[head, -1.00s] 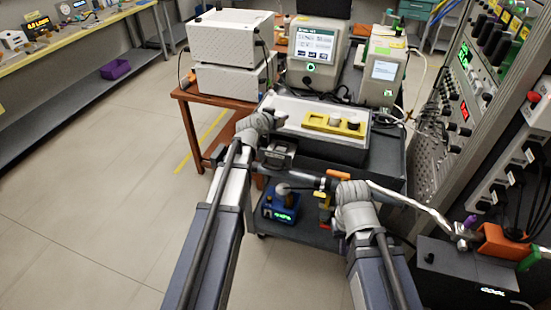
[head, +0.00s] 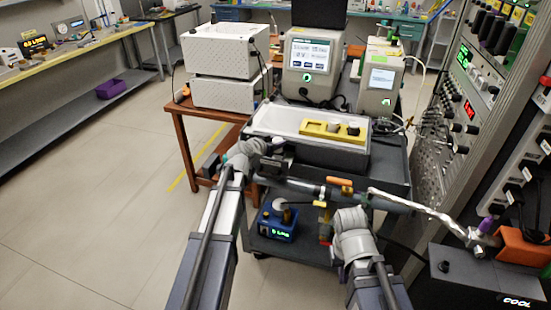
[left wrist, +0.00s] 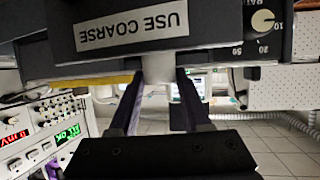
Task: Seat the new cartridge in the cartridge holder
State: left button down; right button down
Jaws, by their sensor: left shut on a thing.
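My left gripper (head: 271,161) is at the near left corner of the pale-topped unit on the dark cart. In the left wrist view its fingers (left wrist: 158,76) are shut on a pale grey upright piece (left wrist: 166,66); I cannot tell for sure that it is the new cartridge. The piece meets a dark box labelled USE COARSE (left wrist: 132,29); whether they touch is unclear. A yellow rack (head: 313,128) on the unit's top holds a white round piece (head: 332,126) and a dark one (head: 353,130).
A blue device (head: 277,222) sits on the lower shelf. An instrument with a screen (head: 309,58) stands behind. A control rack (head: 450,130) bounds the right; the floor at left is clear.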

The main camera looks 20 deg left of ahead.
pick_arm(q)
jog(key=shift+f, duration=0.1)
notch_tip(320, 180, down, 4)
jog(key=b, duration=0.3)
jog(key=shift+b, duration=0.4)
jog(key=shift+r, duration=0.25)
jog(key=shift+s+f+b, duration=0.15)
jog(key=shift+f+b, duration=0.15)
jog(key=shift+f, duration=0.05)
